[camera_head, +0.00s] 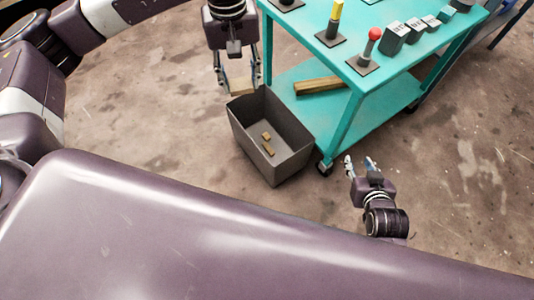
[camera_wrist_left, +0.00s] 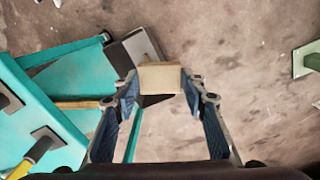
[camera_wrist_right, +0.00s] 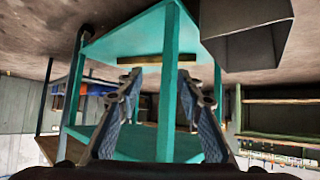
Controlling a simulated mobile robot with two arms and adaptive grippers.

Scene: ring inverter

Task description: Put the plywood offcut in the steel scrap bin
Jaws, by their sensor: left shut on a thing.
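The plywood offcut (camera_head: 242,87) is a small tan block held between the fingers of my left gripper (camera_head: 240,85). In the left wrist view the offcut (camera_wrist_left: 160,76) sits between the fingertips of my left gripper (camera_wrist_left: 160,88). The grey steel scrap bin (camera_head: 246,146) stands open on the floor, with two small wood pieces (camera_head: 267,150) inside. The held offcut appears near the bin's back left rim; its height above it is hard to tell. My right gripper (camera_head: 360,164) is open and empty, low to the right of the bin.
A teal cart (camera_head: 345,120) stands behind and right of the bin. Its top holds a red-knobbed lever (camera_head: 371,48), a yellow-handled one (camera_head: 333,24) and labelled blocks (camera_head: 394,36). A wood bar (camera_head: 318,86) lies on its lower shelf. Floor to the right (camera_head: 460,200) is clear.

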